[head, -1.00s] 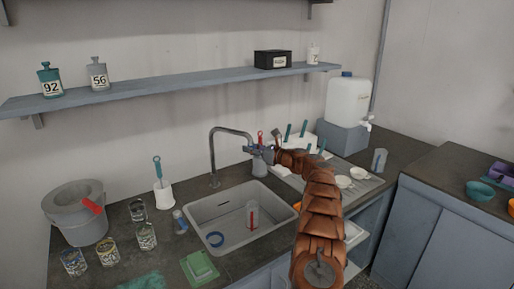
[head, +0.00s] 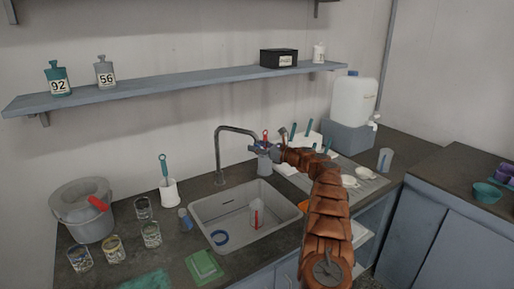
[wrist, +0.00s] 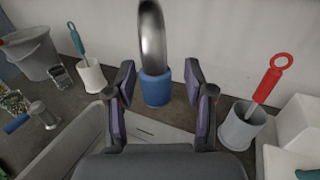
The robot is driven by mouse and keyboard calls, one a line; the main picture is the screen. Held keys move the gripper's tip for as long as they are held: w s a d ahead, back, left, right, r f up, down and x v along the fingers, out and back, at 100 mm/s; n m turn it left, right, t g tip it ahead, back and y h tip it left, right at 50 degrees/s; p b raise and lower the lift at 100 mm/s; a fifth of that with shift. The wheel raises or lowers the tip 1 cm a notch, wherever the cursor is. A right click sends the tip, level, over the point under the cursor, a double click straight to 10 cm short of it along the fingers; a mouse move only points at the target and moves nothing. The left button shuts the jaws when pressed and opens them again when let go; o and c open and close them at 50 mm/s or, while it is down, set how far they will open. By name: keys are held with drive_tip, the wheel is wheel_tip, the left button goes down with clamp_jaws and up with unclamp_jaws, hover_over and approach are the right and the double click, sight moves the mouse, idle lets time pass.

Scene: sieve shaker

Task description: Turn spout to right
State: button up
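The spout (head: 236,129) is a curved metal tube rising behind the sink (head: 205,213) and arching to the right in the head view. In the wrist view its metal tube (wrist: 151,35) comes down to a blue end piece (wrist: 156,88). My gripper (head: 261,147) is at the spout's end. In the wrist view my gripper (wrist: 162,84) is open, with one dark finger on each side of the blue end. A gap shows on both sides, wider on the right.
A white holder with a teal-handled brush (head: 168,190) stands left of the spout. A grey cup with a red-handled tool (wrist: 242,124) stands close right of my gripper. A drying rack (head: 345,168) lies further right. A bucket (head: 80,219) and several glasses are at left.

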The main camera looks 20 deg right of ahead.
idle(0.3)
drive_tip(key=v, duration=1.2)
idle(0.4)
